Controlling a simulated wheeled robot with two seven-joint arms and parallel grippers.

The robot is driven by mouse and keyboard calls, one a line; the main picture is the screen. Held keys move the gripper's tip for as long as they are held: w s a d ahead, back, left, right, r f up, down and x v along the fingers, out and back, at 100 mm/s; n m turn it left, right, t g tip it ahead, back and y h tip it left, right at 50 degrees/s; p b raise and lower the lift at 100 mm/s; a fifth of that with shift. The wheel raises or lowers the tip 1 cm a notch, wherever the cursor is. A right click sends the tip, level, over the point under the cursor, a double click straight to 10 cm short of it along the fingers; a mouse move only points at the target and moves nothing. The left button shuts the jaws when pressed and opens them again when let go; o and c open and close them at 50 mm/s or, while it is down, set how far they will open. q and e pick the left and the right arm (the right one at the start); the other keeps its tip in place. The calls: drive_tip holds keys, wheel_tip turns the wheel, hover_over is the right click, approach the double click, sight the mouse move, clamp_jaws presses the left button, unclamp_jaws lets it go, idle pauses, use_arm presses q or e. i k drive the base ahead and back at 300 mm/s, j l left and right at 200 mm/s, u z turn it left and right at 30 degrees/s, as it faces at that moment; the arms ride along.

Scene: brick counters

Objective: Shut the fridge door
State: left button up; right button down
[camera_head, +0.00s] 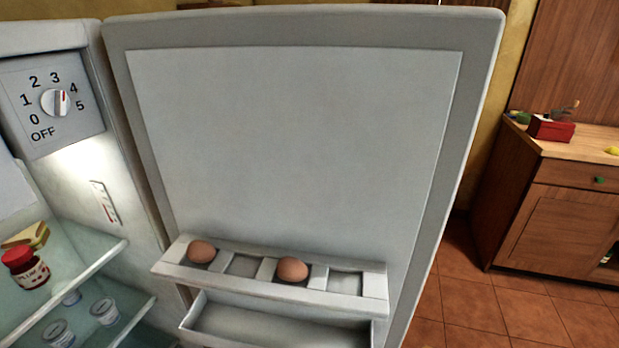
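The fridge door (300,130) stands open and fills the middle of the head view, its inner side facing me. Its hinge side is at the left, beside the fridge body (130,215), and its free edge (458,150) is at the right. An egg rack (265,288) on the door holds two brown eggs, one on the left (201,251) and one near the middle (292,269). Below it is an empty-looking door bin (270,325), cut off by the frame's bottom. Neither of my grippers shows.
Inside the fridge at left are glass shelves (85,262) with a red-lidded jar (26,267), a sandwich (28,236) and several small tubs (104,311). A wooden counter (555,205) with a red box (551,128) stands at right. Tiled floor (495,310) lies between.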

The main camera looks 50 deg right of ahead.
sight(335, 138)
drive_tip(key=k+l+u, duration=0.3)
drive_tip(key=k+l, duration=0.25)
drive_tip(key=k+l+u, duration=0.3)
drive_tip(key=k+l, duration=0.35)
drive_tip(key=l+u, duration=0.1)
drive_tip(key=l, duration=0.3)
drive_tip(key=k+l+u, duration=0.1)
drive_tip(key=l, duration=0.3)
drive_tip(key=k+l+u, duration=0.1)
drive_tip(key=l, duration=0.3)
drive_tip(key=k+l+u, duration=0.1)
drive_tip(key=l, duration=0.25)
drive_tip(key=k+l+u, duration=0.1)
drive_tip(key=l, duration=0.3)
drive_tip(key=k+l+u, duration=0.1)
drive_tip(key=l, duration=0.25)
drive_tip(key=k+l+u, duration=0.1)
drive_tip(key=l, duration=0.25)
